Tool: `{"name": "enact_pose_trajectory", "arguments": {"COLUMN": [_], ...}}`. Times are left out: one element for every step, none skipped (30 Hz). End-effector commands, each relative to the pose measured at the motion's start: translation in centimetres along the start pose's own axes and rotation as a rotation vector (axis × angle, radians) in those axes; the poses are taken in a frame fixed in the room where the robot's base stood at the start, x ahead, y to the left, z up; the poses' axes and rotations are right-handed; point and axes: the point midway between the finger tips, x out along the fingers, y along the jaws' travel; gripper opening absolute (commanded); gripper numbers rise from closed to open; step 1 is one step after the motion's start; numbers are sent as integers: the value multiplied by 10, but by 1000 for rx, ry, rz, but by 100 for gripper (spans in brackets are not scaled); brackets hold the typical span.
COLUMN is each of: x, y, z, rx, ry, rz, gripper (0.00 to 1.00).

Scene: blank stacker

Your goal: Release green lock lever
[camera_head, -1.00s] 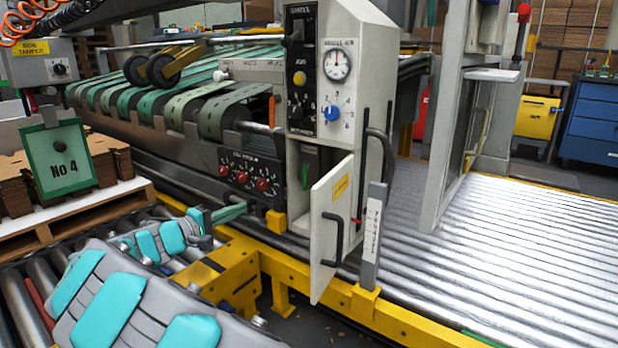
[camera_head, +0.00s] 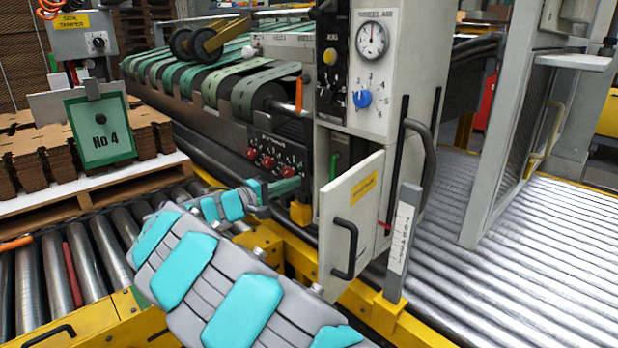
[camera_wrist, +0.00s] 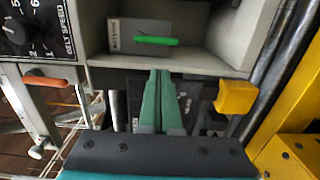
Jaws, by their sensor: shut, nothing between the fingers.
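The green lock lever (camera_head: 334,165) stands upright inside the open compartment of the grey control cabinet (camera_head: 385,95). In the wrist view the lever (camera_wrist: 157,40) looks like a green bar across a grey plate in the recess. The cabinet door (camera_head: 352,215) is swung open, with a black handle. My gripper (camera_head: 299,183) is to the left of the compartment, a little lower than the lever. In the wrist view its green fingers (camera_wrist: 161,73) are together and empty, pointing at the recess opening. The fingertips are apart from the lever.
A yellow block (camera_wrist: 236,97) sits close to the right of my fingers. An orange handle (camera_wrist: 45,81) is at left. A grey labelled post (camera_head: 403,240) stands by the door on the yellow frame. Red knobs (camera_head: 268,162) line the panel behind my gripper.

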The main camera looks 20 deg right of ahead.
Motion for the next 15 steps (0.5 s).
{"name": "enact_pose_trajectory", "arguments": {"x": [6,10,16,21,27,34,40,45,52,57,62,68,72,76,80], "y": [-1,-1,-1,-1,-1,-1,-1,-1,-1,-2,-2,-1,-1,-1,-1], "z": [1,1,2,2,2,2,2,2,1,1,1,1,1,1,1], "rx": [0,0,0,0,0,0,0,0,0,0,0,0,0,0,0], "ry": [-4,-5,-6,-6,-6,-7,-6,-6,-4,-3,-4,-3,-3,-3,-2], "rz": [-1,-2,-2,-1,-2,-1,-1,-1,-1,-2,-3,-2,-3,-3,-2], "gripper": [0,0,0,0,0,0,0,0,0,0,0,0,0,0,0]}}
